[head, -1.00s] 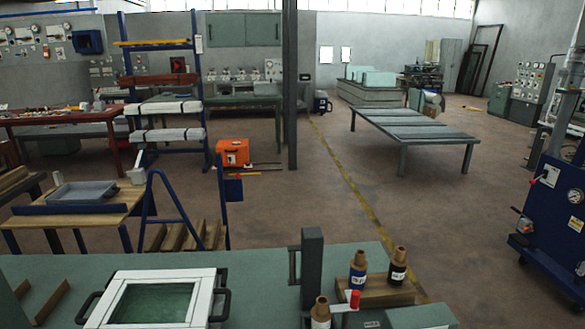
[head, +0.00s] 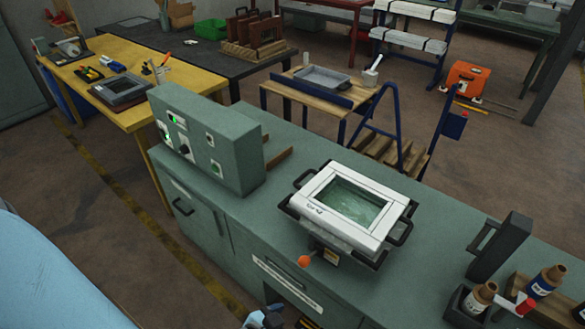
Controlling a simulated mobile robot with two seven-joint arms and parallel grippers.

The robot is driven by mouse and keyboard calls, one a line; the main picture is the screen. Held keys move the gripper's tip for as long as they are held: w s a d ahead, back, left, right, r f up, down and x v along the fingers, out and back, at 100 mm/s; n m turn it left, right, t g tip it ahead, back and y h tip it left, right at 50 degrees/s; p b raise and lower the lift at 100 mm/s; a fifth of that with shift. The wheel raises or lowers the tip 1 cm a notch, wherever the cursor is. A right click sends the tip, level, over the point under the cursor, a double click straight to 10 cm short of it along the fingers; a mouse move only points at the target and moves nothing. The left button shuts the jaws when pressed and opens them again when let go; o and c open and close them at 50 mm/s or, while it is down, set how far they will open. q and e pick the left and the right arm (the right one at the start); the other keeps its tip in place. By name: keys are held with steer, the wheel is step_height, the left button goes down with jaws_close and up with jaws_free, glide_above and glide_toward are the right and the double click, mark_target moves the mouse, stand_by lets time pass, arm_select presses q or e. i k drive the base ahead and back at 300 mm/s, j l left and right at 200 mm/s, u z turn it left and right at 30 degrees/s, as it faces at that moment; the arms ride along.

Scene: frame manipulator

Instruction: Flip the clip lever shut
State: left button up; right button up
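A white-rimmed frame (head: 376,228) with a green, glassy middle (head: 352,202) lies on a dark, black-handled holder on the green bench. At the holder's front edge, a short lever with an orange ball knob (head: 304,261) sticks out over the bench front. I cannot tell whether this is the clip lever, or whether it is open or shut. Another small lever with a red tip (head: 525,306) sits by the bottles at the lower right. No gripper fingers show. A small light-blue and dark part at the bottom edge may be mine, but it is cut off.
A green control box (head: 208,140) stands on the bench left of the frame. A dark upright post (head: 502,246) and brown bottles (head: 545,281) stand to the right. The bench (head: 258,212) is clear between the box and the frame. A yellow table (head: 122,62) stands behind, left.

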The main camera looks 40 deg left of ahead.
mark_target(303, 261)
steer(key=u, duration=0.95)
